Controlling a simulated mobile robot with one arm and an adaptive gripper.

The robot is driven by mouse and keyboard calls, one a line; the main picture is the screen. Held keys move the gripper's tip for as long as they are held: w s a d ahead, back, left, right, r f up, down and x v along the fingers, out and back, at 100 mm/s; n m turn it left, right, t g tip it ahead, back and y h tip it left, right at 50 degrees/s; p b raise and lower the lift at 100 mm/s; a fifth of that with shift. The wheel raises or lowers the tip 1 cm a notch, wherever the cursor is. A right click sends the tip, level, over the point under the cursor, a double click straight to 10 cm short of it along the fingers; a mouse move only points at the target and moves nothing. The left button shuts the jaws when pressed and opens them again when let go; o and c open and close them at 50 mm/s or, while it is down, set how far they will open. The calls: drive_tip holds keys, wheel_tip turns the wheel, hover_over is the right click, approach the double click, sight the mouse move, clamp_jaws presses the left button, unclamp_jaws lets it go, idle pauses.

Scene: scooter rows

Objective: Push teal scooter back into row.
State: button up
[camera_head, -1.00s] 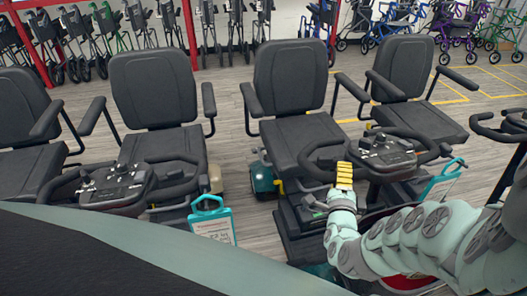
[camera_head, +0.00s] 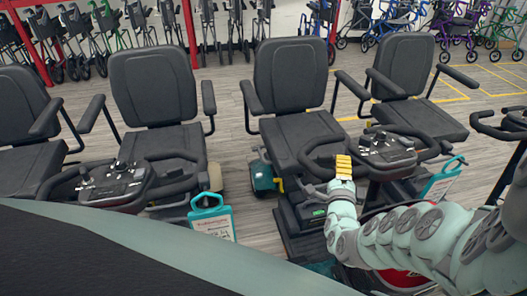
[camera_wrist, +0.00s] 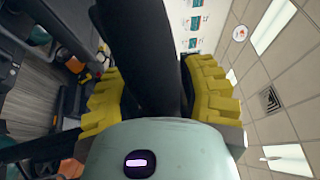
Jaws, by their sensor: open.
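The teal scooter has a black seat (camera_head: 295,90), a teal rear cover (camera_head: 263,176) and a black handlebar with a console (camera_head: 388,148). It stands in the middle of the head view, facing me. My gripper (camera_head: 343,167) is at the left part of its handlebar. In the wrist view, my gripper's yellow fingers (camera_wrist: 155,90) are apart on either side of a thick black bar. I cannot tell whether they touch it. My arm hides much of the scooter's front.
A scooter with a cream rear cover (camera_head: 215,178) stands to the left, its teal tag (camera_head: 210,215) hanging nearby. Another scooter's seat (camera_head: 425,120) is to the right, with a red body part (camera_head: 405,281) below my arm. Walkers (camera_head: 460,25) line the back. Grey floor (camera_head: 232,150) lies behind.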

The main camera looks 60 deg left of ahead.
drive_tip(key=c, duration=0.6)
clamp_jaws()
